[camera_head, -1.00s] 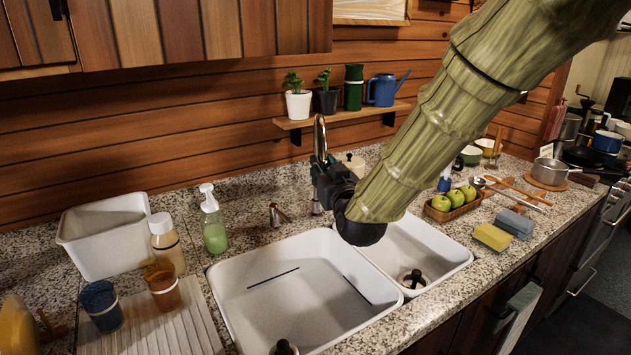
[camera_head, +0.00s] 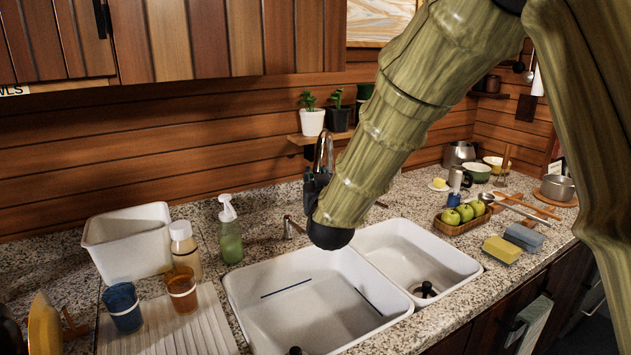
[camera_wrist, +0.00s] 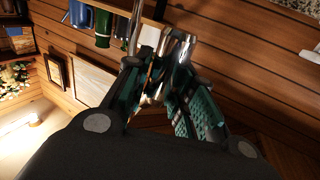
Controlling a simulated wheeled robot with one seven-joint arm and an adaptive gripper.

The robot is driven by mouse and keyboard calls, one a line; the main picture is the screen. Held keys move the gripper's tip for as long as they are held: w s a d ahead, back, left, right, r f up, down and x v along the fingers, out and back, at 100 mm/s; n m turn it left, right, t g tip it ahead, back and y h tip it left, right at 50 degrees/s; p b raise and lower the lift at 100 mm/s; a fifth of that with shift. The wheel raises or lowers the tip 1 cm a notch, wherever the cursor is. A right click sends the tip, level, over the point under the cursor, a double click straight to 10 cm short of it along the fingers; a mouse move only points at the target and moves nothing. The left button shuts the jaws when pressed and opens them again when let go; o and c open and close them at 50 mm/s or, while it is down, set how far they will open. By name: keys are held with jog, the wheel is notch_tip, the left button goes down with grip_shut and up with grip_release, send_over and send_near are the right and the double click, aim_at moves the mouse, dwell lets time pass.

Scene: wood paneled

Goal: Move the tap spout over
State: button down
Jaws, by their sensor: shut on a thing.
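The chrome tap spout (camera_head: 323,150) arches up behind the divider of the double sink (camera_head: 232,300). My gripper (camera_head: 315,184) is at the spout below the top of its arch, shut on it. My arm hides most of the gripper and the lower tap in the head view. In the wrist view, the fingers of my gripper (camera_wrist: 166,62) close around shiny metal, the spout (camera_wrist: 182,50). The tap's base and the spout's outlet are hard to make out.
A small chrome fitting (camera_head: 291,226) stands left of the tap. A soap bottle (camera_head: 230,235), a white bin (camera_head: 127,245) and cups stand at left. A shelf with potted plants (camera_head: 312,121) is behind. Apples (camera_head: 465,212) and sponges (camera_head: 502,250) lie right of the sink.

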jog(key=shift+a+r, duration=0.15)
jog(key=shift+a, duration=0.15)
jog(key=c, duration=1.5)
grip_release()
jog(key=shift+o, duration=1.1)
jog(key=shift+a, duration=0.25)
jog(key=shift+d, duration=0.35)
jog(key=shift+s+a, duration=0.1)
jog(key=shift+s, duration=0.05)
jog(key=shift+s, duration=0.3)
jog(key=s+d, duration=0.2)
jog(key=s, duration=0.9)
